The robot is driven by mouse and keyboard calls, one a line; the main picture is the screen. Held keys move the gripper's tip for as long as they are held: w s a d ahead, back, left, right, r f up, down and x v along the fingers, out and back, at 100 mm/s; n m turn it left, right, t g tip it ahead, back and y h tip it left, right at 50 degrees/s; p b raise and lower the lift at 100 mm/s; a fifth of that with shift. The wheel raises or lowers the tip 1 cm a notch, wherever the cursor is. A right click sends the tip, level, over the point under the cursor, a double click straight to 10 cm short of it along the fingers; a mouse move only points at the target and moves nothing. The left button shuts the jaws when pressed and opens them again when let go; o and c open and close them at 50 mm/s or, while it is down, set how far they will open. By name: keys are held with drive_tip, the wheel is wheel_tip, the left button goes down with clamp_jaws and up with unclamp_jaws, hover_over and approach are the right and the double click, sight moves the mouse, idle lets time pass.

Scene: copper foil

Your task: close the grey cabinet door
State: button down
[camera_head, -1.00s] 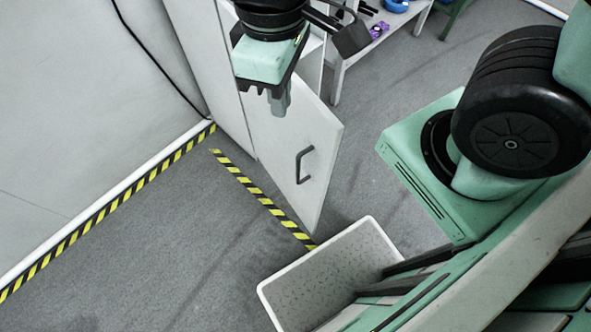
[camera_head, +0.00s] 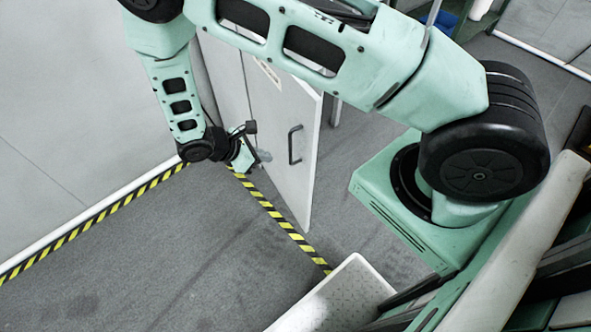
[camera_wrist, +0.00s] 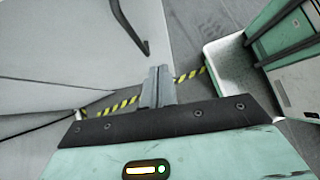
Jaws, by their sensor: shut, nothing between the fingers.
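The grey cabinet door (camera_head: 282,165) stands swung open in the head view, its free edge at the right. Its dark bar handle (camera_head: 294,145) is on the face toward the left, and the handle also shows in the wrist view (camera_wrist: 131,27). My gripper (camera_head: 264,157) is low beside the handle face, left of the handle. In the wrist view its fingers (camera_wrist: 157,86) are together and empty in front of the pale door face. I cannot tell whether the fingertips touch the door. My arm hides the top of the cabinet.
Yellow-black tape (camera_head: 268,207) runs along the floor below the door. A wall (camera_head: 60,130) is at the left. The grey floor at front left is clear.

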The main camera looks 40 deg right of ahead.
drive_tip(key=f, duration=0.1)
drive_tip(key=p, duration=0.4)
approach(307, 159)
wheel_tip(307, 159, down, 4)
drive_tip(key=d, duration=0.2)
drive_tip(key=shift+s+d, duration=0.6)
drive_tip(key=shift+d, duration=0.3)
drive_tip(key=shift+d, duration=0.1)
